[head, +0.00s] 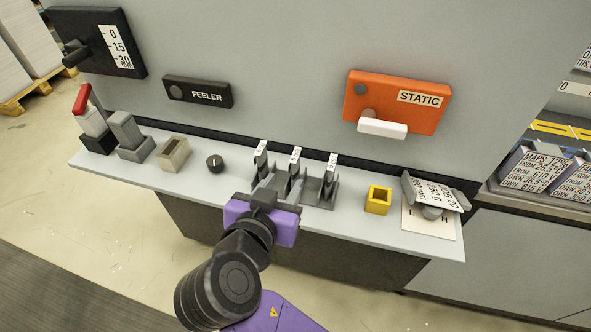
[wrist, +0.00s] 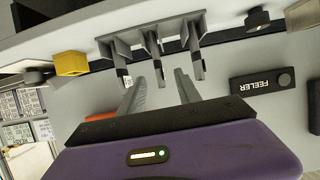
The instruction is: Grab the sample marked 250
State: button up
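A grey rack (head: 318,204) holds three upright dark samples with small white labels: left (head: 262,147), middle (head: 295,156) and right (head: 331,161). The labels are too small to read surely, so I cannot tell which is marked 250. My gripper (head: 263,184) is at the front left of the rack and hides part of it. In the wrist view the rack (wrist: 150,31) appears upside down beyond my gripper (wrist: 161,77). The two fingers are apart with nothing visibly held. The middle sample (wrist: 158,70) shows between their tips; I cannot tell the depth between them.
A yellow open box (head: 378,201) and a grey tilted plate with a printed scale (head: 432,192) stand right of the rack. A dark knob (head: 215,163) and a beige box (head: 173,154) stand left. An orange STATIC box (head: 397,101) hangs on the wall behind.

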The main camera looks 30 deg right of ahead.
aim_at(292, 172)
jog(key=x, duration=0.2)
jog(key=p+x, duration=0.1)
jog(key=x, duration=0.4)
jog(key=shift+d+r, duration=0.15)
jog(key=shift+r, duration=0.15)
jog(key=shift+w+d+f, duration=0.2)
jog(key=shift+w+f, duration=0.05)
grip_shut()
